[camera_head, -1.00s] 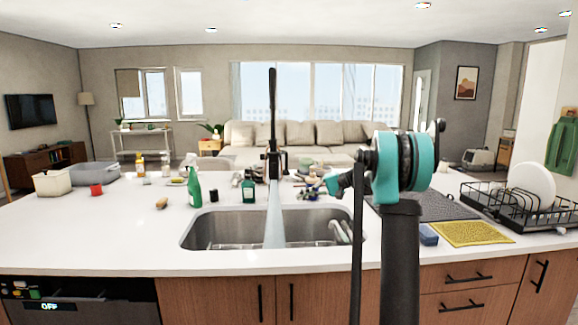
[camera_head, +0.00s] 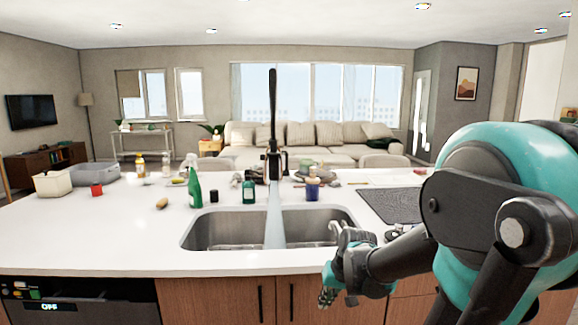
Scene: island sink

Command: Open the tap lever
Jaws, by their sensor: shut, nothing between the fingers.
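The tap (camera_head: 274,165) stands behind the sink, with a dark body and a tall, thin black upright part (camera_head: 272,105) rising from it. This part looks like the lever, but I cannot be sure. A pale strip (camera_head: 274,220) runs from the tap down over the sink; I cannot tell if it is spout or water. My gripper (camera_head: 343,238) is shut and empty, low at the sink's front right corner. It is apart from the tap, to its right and nearer to me. My arm comes in from the right.
The sink (camera_head: 215,230) has two basins. A green spray bottle (camera_head: 195,188), a dark green bottle (camera_head: 249,190) and a blue cup (camera_head: 312,188) stand behind it. A dark mat (camera_head: 400,204) lies to the right. The white counter (camera_head: 90,235) is clear at front left.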

